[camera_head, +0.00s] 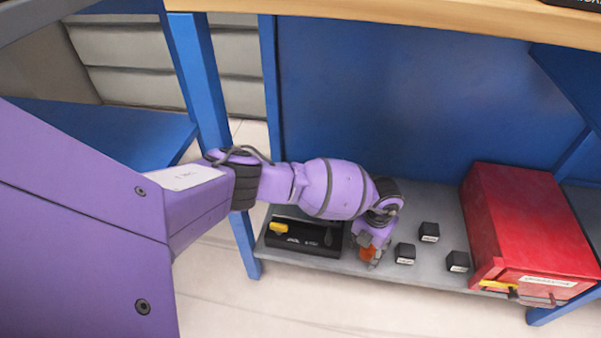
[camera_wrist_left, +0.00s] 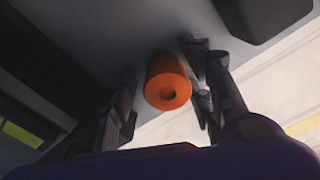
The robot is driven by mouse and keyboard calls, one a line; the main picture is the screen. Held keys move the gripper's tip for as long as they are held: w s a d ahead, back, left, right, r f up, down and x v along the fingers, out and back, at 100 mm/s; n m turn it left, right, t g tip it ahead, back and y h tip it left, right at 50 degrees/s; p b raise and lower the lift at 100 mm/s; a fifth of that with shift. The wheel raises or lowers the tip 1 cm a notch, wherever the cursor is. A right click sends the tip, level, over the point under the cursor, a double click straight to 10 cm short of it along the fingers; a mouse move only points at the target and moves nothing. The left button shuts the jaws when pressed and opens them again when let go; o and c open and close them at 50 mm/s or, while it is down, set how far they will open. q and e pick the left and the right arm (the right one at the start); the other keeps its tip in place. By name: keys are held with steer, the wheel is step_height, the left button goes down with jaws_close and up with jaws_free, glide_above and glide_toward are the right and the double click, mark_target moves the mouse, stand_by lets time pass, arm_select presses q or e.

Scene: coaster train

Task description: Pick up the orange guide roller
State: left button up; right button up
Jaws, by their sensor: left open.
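The orange guide roller (camera_head: 367,254) stands on the grey lower shelf (camera_head: 330,196), between a black tray and several small black blocks. In the left wrist view the orange guide roller (camera_wrist_left: 168,84) is a short cylinder with a dark hole in its end. My left gripper (camera_head: 369,258) is down at the roller, partly covering it in the head view. In the left wrist view the left gripper's fingers (camera_wrist_left: 165,92) are open, one on each side of the roller, with gaps visible. My right gripper is not in view.
A black tray (camera_head: 290,240) with a yellow item lies left of the roller. Black blocks (camera_head: 405,253) stand close to its right. A red box (camera_head: 520,215) stands at the shelf's right end. A blue panel backs the shelf, and a wooden tabletop (camera_head: 400,20) is above.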

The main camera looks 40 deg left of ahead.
arm_select(q)
steer(key=shift+w+r, duration=0.15)
steer(key=shift+r, duration=0.05)
jaws_close()
